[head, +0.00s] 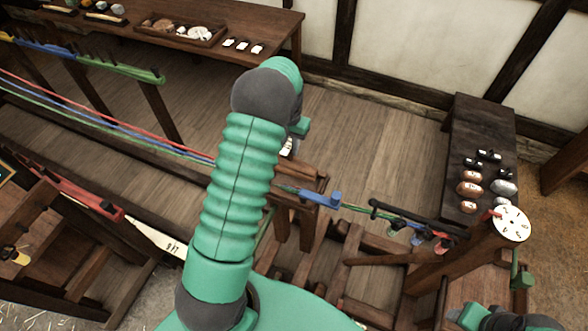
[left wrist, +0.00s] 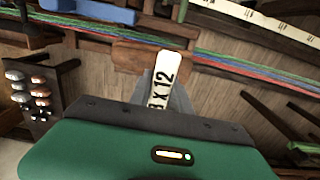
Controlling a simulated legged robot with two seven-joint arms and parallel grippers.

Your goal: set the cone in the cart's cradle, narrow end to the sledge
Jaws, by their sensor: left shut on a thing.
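I cannot make out the cone or cradle clearly.
Red, blue and green strands (head: 120,128) run from the left behind my arm. Hooks (head: 415,225) and a post with a white dial (head: 511,223) stand at right. A dark bench (head: 483,130) holds several small weights. A table (head: 270,22) with a tray stands behind.

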